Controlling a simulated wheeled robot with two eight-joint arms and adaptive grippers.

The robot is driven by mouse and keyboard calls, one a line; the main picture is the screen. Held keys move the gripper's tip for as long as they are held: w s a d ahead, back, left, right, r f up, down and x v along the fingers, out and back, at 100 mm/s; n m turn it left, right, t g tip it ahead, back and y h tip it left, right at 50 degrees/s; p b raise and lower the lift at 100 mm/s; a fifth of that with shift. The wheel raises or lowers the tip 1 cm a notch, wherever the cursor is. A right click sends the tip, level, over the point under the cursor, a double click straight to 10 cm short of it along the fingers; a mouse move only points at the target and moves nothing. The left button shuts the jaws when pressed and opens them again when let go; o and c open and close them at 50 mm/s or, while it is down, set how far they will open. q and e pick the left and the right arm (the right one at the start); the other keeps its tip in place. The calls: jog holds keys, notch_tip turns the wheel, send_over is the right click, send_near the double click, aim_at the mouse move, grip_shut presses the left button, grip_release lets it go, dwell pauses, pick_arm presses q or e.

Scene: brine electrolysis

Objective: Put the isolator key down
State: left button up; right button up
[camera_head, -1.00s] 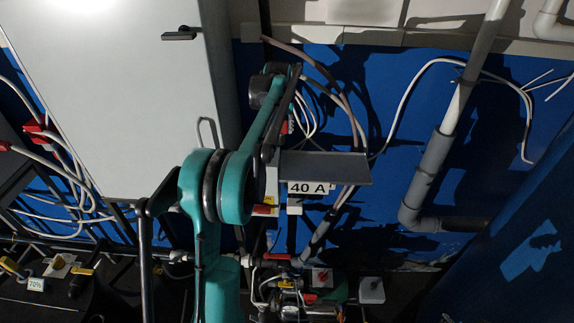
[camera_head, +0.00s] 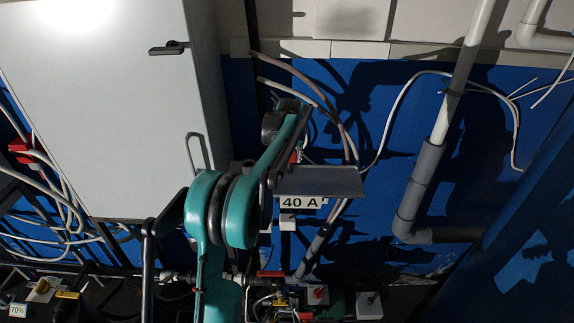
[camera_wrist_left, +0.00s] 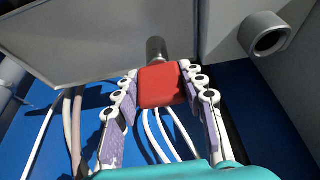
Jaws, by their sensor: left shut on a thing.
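The isolator key, with a red block-shaped head (camera_wrist_left: 162,86) and a short metal barrel, is between the fingers of my left gripper (camera_wrist_left: 160,80) in the left wrist view. The fingers are shut on both sides of the red head, and the barrel points away from me. In the head view a bit of red (camera_head: 294,157) shows by the left end of a small grey shelf (camera_head: 325,180). My arm hides most of the gripper there. I cannot tell whether the key touches the shelf. My right gripper is not in view.
A "40 A" label (camera_head: 300,203) hangs at the shelf's front. A large grey cabinet (camera_head: 110,120) stands left, and a grey pipe (camera_head: 425,175) runs down at right. Cables (camera_head: 345,130) pass behind the shelf. The shelf's visible right part is bare.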

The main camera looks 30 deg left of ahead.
aim_at(287, 163)
pick_arm(q)
jog(key=shift+a+f, duration=0.45)
jog(key=shift+a, duration=0.05)
notch_tip(287, 163, down, 4)
jog(key=shift+r+p, duration=0.1)
jog(key=shift+p, duration=0.4)
jog(key=shift+f, duration=0.2)
jog(key=o, duration=1.3)
